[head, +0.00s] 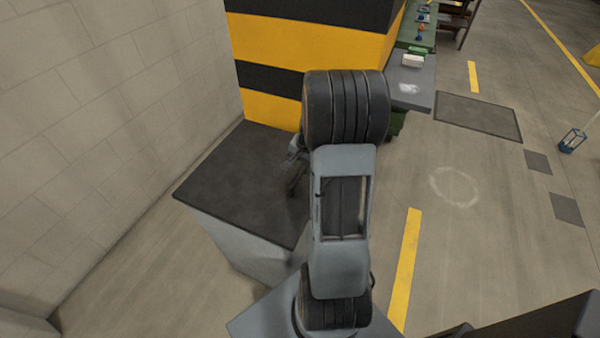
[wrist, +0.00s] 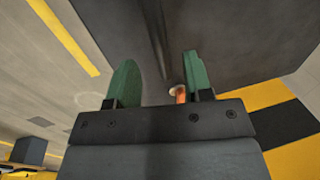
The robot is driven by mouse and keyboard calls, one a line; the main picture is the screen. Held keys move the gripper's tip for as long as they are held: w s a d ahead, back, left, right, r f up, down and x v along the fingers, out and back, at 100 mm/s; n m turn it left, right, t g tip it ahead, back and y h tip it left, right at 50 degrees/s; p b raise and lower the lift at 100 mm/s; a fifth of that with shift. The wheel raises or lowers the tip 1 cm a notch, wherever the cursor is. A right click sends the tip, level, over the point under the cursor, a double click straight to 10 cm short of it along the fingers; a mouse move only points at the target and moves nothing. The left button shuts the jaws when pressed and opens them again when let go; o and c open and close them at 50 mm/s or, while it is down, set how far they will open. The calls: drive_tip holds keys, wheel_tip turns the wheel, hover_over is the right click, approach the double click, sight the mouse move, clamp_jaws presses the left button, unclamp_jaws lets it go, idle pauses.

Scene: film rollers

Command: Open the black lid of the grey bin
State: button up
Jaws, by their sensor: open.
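The grey bin (head: 240,240) stands left of my arm in the head view, against the wall side. Its flat black lid (head: 235,170) lies level on top, closed. In the wrist view a dark surface (wrist: 230,35), which looks like the lid, fills the upper middle and right. My gripper (wrist: 160,58) has its two green fingers apart, with nothing held between them. The fingers point toward the dark surface; whether they touch it I cannot tell. In the head view my arm mostly hides the gripper and the lid's right part.
A yellow-and-black striped block (head: 270,55) stands right behind the bin. A pale block wall (head: 100,110) runs along the left. A small orange item (wrist: 180,94) shows by the right finger, unclear. A bench (head: 410,85) stands behind my arm. Open floor (head: 480,250) lies right.

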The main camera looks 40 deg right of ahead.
sight(299, 173)
drive_tip(key=shift+w+a+f, duration=0.1)
drive_tip(key=shift+w+f, duration=0.1)
drive_tip(key=shift+f, duration=0.8)
drive_tip(key=shift+w+a+f, duration=0.1)
drive_tip(key=shift+w+f, duration=0.05)
drive_tip(key=shift+f, duration=0.85)
drive_tip(key=shift+c, duration=0.2)
clamp_jaws()
